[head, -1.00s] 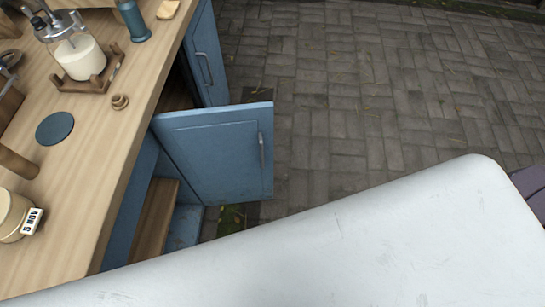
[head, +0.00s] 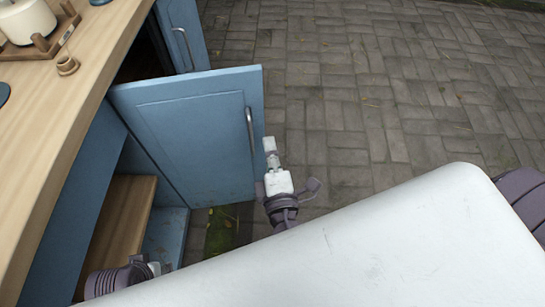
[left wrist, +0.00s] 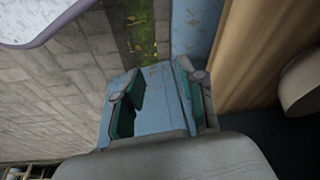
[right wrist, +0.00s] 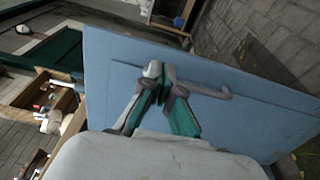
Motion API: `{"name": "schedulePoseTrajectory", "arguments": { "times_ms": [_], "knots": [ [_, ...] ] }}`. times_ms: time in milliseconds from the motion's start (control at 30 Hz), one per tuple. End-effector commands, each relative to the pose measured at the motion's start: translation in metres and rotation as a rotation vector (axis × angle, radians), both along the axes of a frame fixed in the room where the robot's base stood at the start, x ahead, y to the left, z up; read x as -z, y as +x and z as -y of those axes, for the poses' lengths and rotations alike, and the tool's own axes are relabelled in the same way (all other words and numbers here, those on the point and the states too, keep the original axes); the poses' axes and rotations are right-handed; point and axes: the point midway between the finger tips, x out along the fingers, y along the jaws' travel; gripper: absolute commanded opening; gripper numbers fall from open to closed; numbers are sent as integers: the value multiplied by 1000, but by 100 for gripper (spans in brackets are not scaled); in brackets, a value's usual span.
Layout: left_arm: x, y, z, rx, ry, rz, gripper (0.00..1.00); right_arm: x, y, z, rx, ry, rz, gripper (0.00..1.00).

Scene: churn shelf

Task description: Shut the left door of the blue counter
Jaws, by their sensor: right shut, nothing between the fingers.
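The blue counter (head: 50,235) stands at the left of the head view. Its nearer blue door (head: 185,140) stands wide open, with a metal handle (head: 250,128) near its free edge. A farther blue door (head: 185,30) also stands out from the front. My right gripper (head: 270,148) is shut and empty beside the nearer door's free edge, close to the handle. In the right wrist view its fingertips (right wrist: 163,85) are in front of the door face by the handle (right wrist: 205,88); contact is unclear. My left gripper (left wrist: 160,103) is open, low by the counter, with a blue surface beyond its fingers.
The wooden countertop (head: 60,140) holds a jar (head: 28,22) in a wooden stand and a small wooden piece (head: 67,66). An inner shelf (head: 118,225) shows below the door. Paved floor (head: 380,100) is clear to the right.

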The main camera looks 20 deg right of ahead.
Motion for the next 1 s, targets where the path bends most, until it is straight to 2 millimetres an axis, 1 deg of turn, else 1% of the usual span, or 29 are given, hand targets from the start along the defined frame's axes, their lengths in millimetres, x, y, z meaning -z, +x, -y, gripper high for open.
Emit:
{"name": "schedulePoseTrajectory", "arguments": {
  "times_ms": [33,200,300,400,600,1000],
  "knots": [
    [3,1,0,0,0,-3,40,-2,13,2,1,0,5,0],
    [14,2,1,1,0,-8,40,-2,46,9,0,0,3,0],
    [19,3,1,1,0,-10,40,-1,62,12,0,-1,1,0],
    [21,3,1,1,0,-10,40,0,72,14,0,-1,-1,0],
    [25,3,1,2,1,-13,40,1,81,15,-2,1,-2,0],
    [25,3,1,1,1,-13,40,1,83,17,-6,0,-2,0]
  ]
}}
